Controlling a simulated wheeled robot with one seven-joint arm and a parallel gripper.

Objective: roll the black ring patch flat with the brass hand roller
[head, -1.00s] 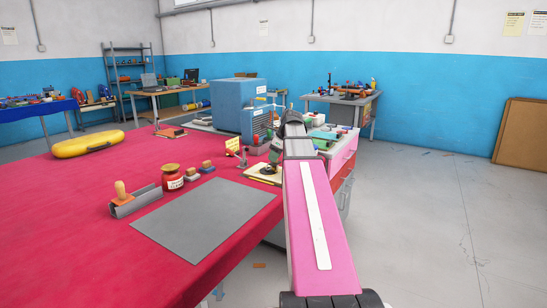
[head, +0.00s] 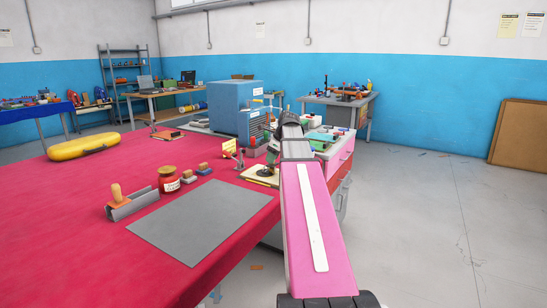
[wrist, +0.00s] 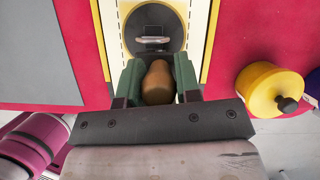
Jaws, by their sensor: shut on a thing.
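My gripper (wrist: 158,84) is shut on the brown wooden handle (wrist: 158,80) of the hand roller. Its green fingers press on both sides of the handle. A small shiny metal part (wrist: 152,41), apparently the roller's head, shows beyond the handle over the dark patch (wrist: 155,20). I cannot tell whether it touches the patch. The patch lies on a cream sheet with yellow edges (wrist: 205,40). In the head view the sheet (head: 259,180) lies at the table's right edge, and my gripper (head: 270,152) is above it, partly hidden by my arm.
A yellow pot with a black knob (wrist: 262,88) is right of my gripper in the wrist view.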

